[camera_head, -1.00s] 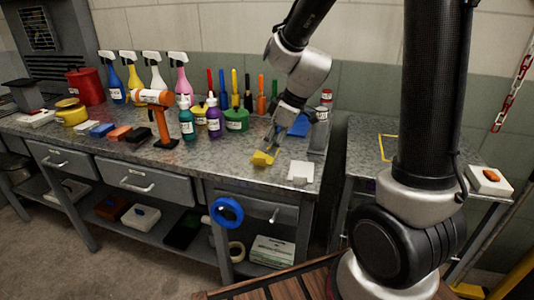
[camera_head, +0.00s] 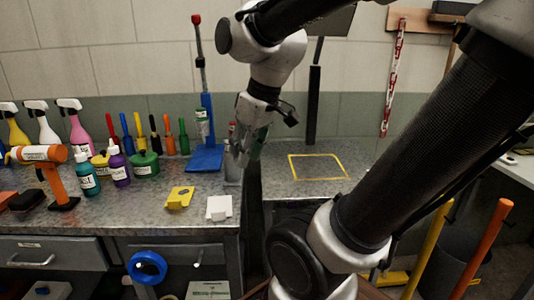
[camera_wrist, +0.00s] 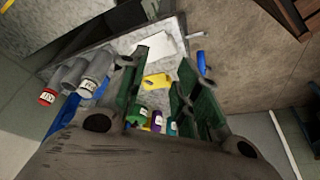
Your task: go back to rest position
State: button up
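My gripper (camera_head: 246,148) is raised above the right end of the metal workbench (camera_head: 135,218), pointing down. In the wrist view its green-padded fingers (camera_wrist: 163,62) are apart with nothing between them. A white piece (camera_head: 219,208) lies on the bench to the right of the yellow block.
Bottles and several upright coloured tools stand along the back of the bench. A blue stand (camera_head: 206,158) and grey canister (camera_head: 233,165) are close to my gripper. A second table with a yellow outlined square (camera_head: 318,167) is to the right, mostly clear.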

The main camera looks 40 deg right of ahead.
jog(key=s+d+m+h, duration=0.1)
jog(key=s+d+m, duration=0.1)
jog(key=s, duration=0.3)
jog(key=shift+s+d+r+m, duration=0.15)
jog(key=shift+d+m, duration=0.25)
jog(key=shift+m, duration=0.2)
dwell(0.6)
